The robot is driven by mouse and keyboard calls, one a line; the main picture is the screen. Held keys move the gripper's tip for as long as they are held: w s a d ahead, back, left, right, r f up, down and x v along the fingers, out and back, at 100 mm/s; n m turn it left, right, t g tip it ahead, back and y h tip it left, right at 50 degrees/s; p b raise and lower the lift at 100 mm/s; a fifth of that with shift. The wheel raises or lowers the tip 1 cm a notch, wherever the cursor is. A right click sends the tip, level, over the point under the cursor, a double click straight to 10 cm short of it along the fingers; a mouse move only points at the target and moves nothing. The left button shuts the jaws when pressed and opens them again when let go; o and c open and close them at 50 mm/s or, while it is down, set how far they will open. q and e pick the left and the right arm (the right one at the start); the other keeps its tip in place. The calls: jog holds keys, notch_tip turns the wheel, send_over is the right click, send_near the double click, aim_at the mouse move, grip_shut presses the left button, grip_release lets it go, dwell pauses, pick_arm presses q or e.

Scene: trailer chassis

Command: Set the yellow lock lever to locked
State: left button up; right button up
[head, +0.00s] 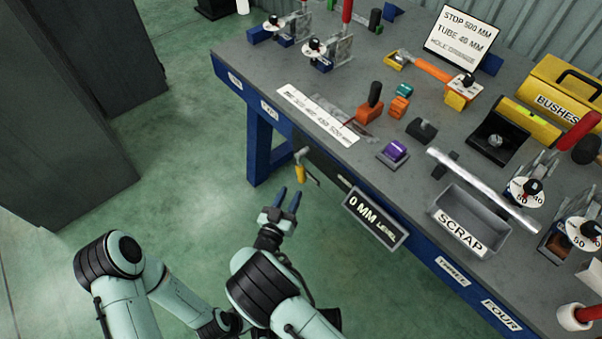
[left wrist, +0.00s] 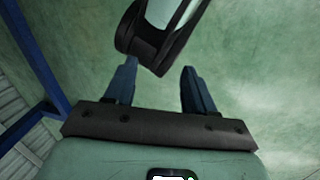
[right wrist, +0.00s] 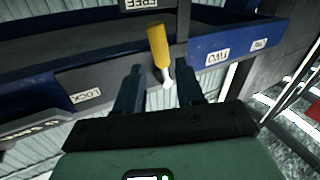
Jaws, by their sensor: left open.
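The yellow lock lever (head: 300,173) hangs at the bench's front edge, beyond my right gripper (head: 289,196). In the right wrist view the lever (right wrist: 158,46) has a yellow grip and a pale metal shank. Its grip points toward the upside-down FREE label (right wrist: 140,4); the LOCK label (right wrist: 83,96) is off to the left. My right gripper's fingers (right wrist: 160,68) are apart, with the lever seen between and beyond them; contact cannot be told. My left gripper (left wrist: 159,68) is open and empty, low over the floor in the left wrist view.
The 0 MM LEVEL sign (head: 375,217) juts from the bench front right of the lever. The blue bench leg (head: 261,150) stands to its left. The bench top (head: 340,85) holds tools and a grey scrap bin (head: 487,217). Green floor (head: 190,180) is free at left.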

aim_at(299, 177)
pick_arm(q)
jog(key=shift+w+a+f+t+b, duration=0.15)
jog(key=shift+w+a+f+b, duration=0.2)
jog(key=shift+w, duration=0.2)
jog(key=shift+w+a+f+t+b, duration=0.15)
jog(key=shift+w+f+b, duration=0.1)
jog(key=shift+w+f, duration=0.25)
pick_arm(e)
jog(key=x, duration=0.9)
